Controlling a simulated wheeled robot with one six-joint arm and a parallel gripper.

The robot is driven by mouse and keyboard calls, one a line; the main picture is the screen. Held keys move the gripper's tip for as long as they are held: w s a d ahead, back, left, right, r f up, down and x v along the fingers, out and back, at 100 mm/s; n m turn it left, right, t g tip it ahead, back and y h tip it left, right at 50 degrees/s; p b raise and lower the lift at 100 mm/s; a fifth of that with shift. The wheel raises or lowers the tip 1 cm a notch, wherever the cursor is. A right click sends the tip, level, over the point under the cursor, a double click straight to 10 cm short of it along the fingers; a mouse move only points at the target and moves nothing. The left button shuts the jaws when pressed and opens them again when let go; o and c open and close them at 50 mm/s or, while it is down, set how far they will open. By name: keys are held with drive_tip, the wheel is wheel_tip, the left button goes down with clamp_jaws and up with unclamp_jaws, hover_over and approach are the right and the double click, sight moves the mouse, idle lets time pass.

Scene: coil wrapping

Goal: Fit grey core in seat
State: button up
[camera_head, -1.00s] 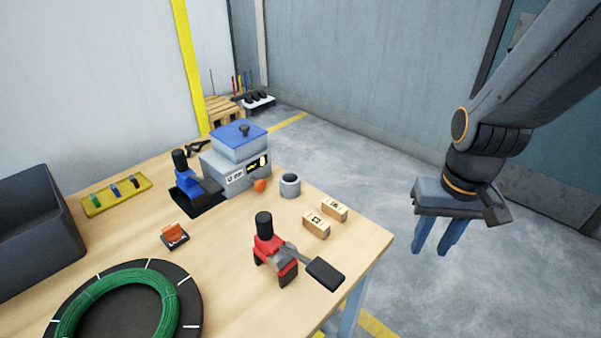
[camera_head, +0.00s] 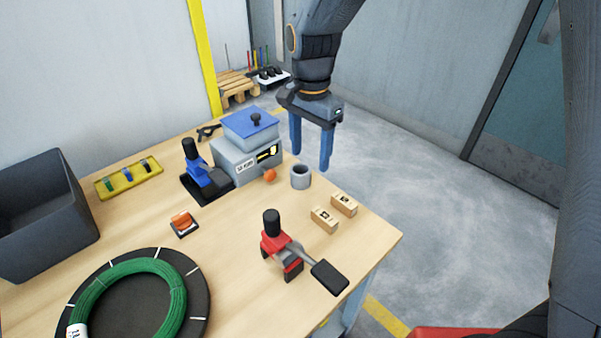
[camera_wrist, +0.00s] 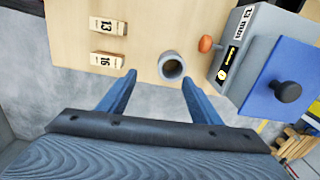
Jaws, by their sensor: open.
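The grey core (camera_head: 300,177), a short hollow cylinder, stands upright near the far edge of the table. It also shows in the wrist view (camera_wrist: 172,67), its open end toward the camera. My gripper (camera_head: 311,158) is open and empty, pointing down behind the core at the table's far edge. In the wrist view my gripper's blue fingers (camera_wrist: 159,80) are spread, and the core appears between and just beyond their tips, apart from them. I cannot tell which thing is the seat.
A grey box with a blue knobbed lid (camera_head: 250,128) stands left of the core, with an orange knob (camera_head: 270,175). Two wooden blocks (camera_head: 325,220) and a red clamp (camera_head: 282,262) are in front. A blue clamp (camera_head: 205,178), green coil (camera_head: 178,300) and dark bin (camera_head: 45,220) are left.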

sight(300, 173)
drive_tip(key=shift+m, duration=0.4)
drive_tip(key=shift+w+a+f+p, duration=0.1)
drive_tip(key=shift+a+f+p, duration=0.3)
drive_tip(key=shift+f, duration=0.85)
drive_tip(key=shift+w+a+f+p, duration=0.15)
drive_tip(key=shift+a+f+p, duration=0.25)
drive_tip(key=shift+f, duration=0.9)
drive_tip(key=shift+w+a+f+p, duration=0.1)
drive_tip(key=shift+a+f+p, duration=0.3)
drive_tip(key=shift+f, duration=0.85)
drive_tip(key=shift+d, duration=0.1)
drive_tip(key=shift+c, duration=0.4)
drive_tip(key=c, duration=1)
